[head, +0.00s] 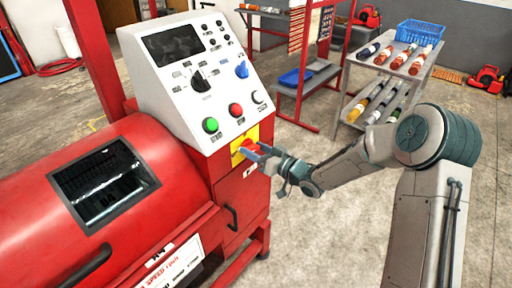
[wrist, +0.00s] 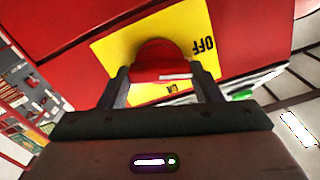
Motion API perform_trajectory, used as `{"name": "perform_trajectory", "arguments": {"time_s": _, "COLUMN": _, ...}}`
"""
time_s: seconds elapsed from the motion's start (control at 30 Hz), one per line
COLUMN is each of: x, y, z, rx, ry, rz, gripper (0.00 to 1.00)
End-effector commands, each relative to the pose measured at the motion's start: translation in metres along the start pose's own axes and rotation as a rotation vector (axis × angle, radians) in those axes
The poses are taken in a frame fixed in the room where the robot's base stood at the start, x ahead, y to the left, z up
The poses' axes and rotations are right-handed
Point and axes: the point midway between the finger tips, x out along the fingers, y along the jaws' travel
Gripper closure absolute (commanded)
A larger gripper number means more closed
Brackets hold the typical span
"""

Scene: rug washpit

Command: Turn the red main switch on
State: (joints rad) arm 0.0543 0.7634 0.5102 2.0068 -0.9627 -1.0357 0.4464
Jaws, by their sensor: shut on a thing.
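The red main switch (head: 246,147) sits on a yellow plate (head: 237,158) low on the red front of the machine, below the white control panel. In the wrist view the red switch knob (wrist: 158,55) stands out from the yellow plate (wrist: 110,48), which bears the words OFF and ON, seen upside down. My gripper (head: 257,151) reaches the switch from the right. In the wrist view my gripper (wrist: 160,76) has one finger on each side of the knob and is shut on it. A white mark shows on the knob's near edge. I cannot tell which setting it points to.
The sloped control panel (head: 190,75) above carries a green button (head: 210,125), a red button (head: 235,109), a white button and black and blue knobs. A black handle (head: 231,218) is below the switch. A grey rack (head: 385,70) holds bottles behind my arm.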

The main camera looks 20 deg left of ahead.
Motion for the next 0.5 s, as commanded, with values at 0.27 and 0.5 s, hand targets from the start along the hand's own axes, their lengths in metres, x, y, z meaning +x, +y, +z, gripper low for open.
{"name": "perform_trajectory", "arguments": {"time_s": 0.27, "x": -0.0009, "y": 0.0007, "z": -0.0023, "rx": 0.268, "ry": 0.000, "rz": 0.001, "gripper": 0.65}}
{"name": "perform_trajectory", "arguments": {"time_s": 0.5, "x": -0.0009, "y": 0.0019, "z": -0.0019, "rx": 0.496, "ry": 0.000, "rz": 0.002, "gripper": 0.65}}
